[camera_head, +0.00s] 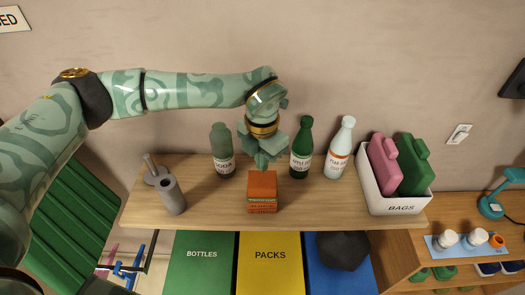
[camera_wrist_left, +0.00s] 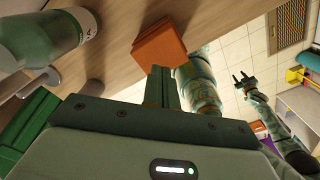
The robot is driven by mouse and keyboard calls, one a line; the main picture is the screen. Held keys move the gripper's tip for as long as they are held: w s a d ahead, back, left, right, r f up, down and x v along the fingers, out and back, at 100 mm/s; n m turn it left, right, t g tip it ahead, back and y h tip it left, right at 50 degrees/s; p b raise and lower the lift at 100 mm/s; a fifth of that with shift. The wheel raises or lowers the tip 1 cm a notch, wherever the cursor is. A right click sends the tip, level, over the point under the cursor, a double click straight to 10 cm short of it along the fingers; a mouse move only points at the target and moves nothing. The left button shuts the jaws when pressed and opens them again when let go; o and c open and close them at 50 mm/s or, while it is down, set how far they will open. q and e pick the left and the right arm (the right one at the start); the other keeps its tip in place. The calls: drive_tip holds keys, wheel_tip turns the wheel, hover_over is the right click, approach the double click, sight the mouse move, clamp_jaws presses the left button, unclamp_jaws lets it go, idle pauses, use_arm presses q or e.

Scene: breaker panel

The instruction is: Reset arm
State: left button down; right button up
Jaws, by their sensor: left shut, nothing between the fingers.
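My left gripper (camera_head: 262,163) hangs pointing down over the wooden shelf in the head view. Its fingers are shut and empty, just behind and above an orange box (camera_head: 262,188). In the left wrist view the closed fingers (camera_wrist_left: 160,88) show below the same orange box (camera_wrist_left: 159,43), with no clear grip on it. My right gripper (camera_wrist_left: 243,82) shows small at the right of the left wrist view, with a forked outline; its jaw state is unclear. It does not show in the head view.
The shelf (camera_head: 330,213) holds a soda bottle (camera_head: 222,150), a green bottle (camera_head: 302,148), a white bottle (camera_head: 341,148), a grey canister (camera_head: 171,194) and a white bags bin (camera_head: 402,207). Below stand a green bottles bin (camera_head: 201,270), a yellow packs bin (camera_head: 270,272) and a blue bin holding a dark bag (camera_head: 343,250).

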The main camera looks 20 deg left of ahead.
use_arm(q)
drive_tip(key=shift+r, duration=0.65)
drive_tip(key=shift+f, duration=0.1)
